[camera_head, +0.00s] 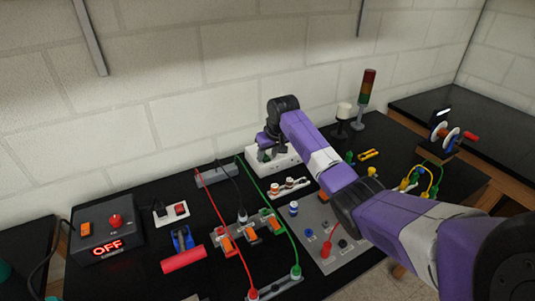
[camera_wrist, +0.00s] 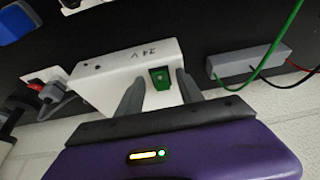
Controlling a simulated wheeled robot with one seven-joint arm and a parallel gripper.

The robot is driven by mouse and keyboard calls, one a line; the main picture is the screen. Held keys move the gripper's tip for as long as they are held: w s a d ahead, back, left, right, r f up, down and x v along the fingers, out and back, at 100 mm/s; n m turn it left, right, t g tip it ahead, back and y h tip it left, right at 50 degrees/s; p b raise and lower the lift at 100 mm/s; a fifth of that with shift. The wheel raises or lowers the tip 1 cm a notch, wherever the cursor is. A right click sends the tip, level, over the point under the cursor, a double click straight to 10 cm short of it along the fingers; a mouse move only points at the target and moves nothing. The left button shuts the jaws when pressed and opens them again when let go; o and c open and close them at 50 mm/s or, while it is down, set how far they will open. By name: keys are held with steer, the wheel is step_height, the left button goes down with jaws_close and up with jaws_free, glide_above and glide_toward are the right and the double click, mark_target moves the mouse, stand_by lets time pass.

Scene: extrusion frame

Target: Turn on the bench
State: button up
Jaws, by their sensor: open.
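The black bench (camera_head: 150,262) carries electrical gear along a white block wall. A dark control box (camera_head: 108,232) at its left end has a red knob, an orange switch and a display reading OFF in red. A white box (camera_head: 286,160) stands at the back. In the wrist view the white box (camera_wrist: 110,75) is marked 24V and has a green rocker switch (camera_wrist: 160,78) on its face. My gripper (camera_head: 265,147) is at this box. In the wrist view my gripper (camera_wrist: 160,88) is open, its fingers on either side of the switch; contact is unclear.
A small plate with a red switch (camera_head: 180,209), a red-handled blue lever (camera_head: 183,259) and orange-levered terminals (camera_head: 250,235) lie left of my arm. Red and green wires cross there. A signal tower (camera_head: 366,90) and white lamp (camera_head: 343,112) stand just right of my gripper.

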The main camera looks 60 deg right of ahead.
steer(key=shift+f, duration=0.15)
jaws_close()
